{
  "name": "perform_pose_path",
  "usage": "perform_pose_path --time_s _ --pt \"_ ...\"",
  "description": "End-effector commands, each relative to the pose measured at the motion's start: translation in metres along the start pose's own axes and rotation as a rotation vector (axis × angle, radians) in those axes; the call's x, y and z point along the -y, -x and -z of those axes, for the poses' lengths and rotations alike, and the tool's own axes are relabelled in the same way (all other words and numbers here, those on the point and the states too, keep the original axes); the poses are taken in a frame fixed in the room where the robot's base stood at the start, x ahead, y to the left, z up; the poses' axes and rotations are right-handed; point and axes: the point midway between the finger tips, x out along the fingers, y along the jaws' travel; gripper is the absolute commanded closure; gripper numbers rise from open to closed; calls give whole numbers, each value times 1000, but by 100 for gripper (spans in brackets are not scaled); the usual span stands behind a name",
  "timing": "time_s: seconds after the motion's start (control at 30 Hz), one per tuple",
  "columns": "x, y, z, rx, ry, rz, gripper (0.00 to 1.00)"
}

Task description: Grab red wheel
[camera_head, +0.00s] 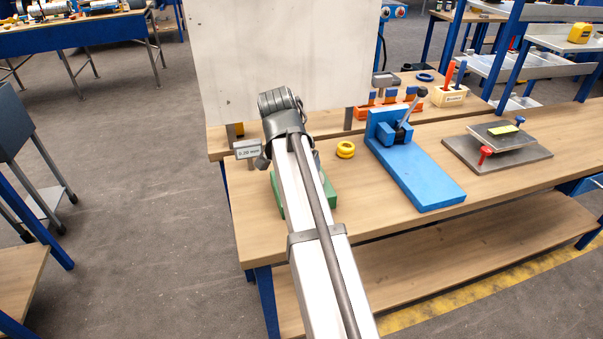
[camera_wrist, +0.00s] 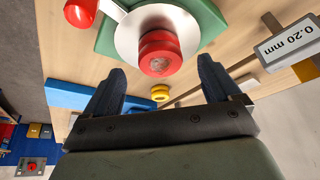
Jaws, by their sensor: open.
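The red wheel (camera_wrist: 160,54) shows in the wrist view, upper middle. It sits on a round silver disc (camera_wrist: 126,40) on a green base (camera_wrist: 205,17). My gripper (camera_wrist: 161,72) is open, with one dark finger on each side of the picture's middle. The wheel appears between and just past the fingertips, and I see no contact. In the head view my arm hides the wheel; only edges of the green base (camera_head: 331,192) show beside the arm.
A red rounded part (camera_wrist: 80,12) is near the green base. A 0.20 mm display (camera_wrist: 287,42) stands close by on the right. A yellow ring (camera_head: 345,149) and a blue fixture (camera_head: 425,178) lie right of my arm on the wooden bench (camera_head: 362,216). A pale panel (camera_head: 285,50) stands behind.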

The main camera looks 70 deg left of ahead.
Motion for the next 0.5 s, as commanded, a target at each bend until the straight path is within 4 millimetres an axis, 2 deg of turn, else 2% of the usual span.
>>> perform_pose_path --time_s 0.3,0.5 --pt "0 -40 5 2 0 -2 10" --pt "0 -44 5 0 0 0 10"
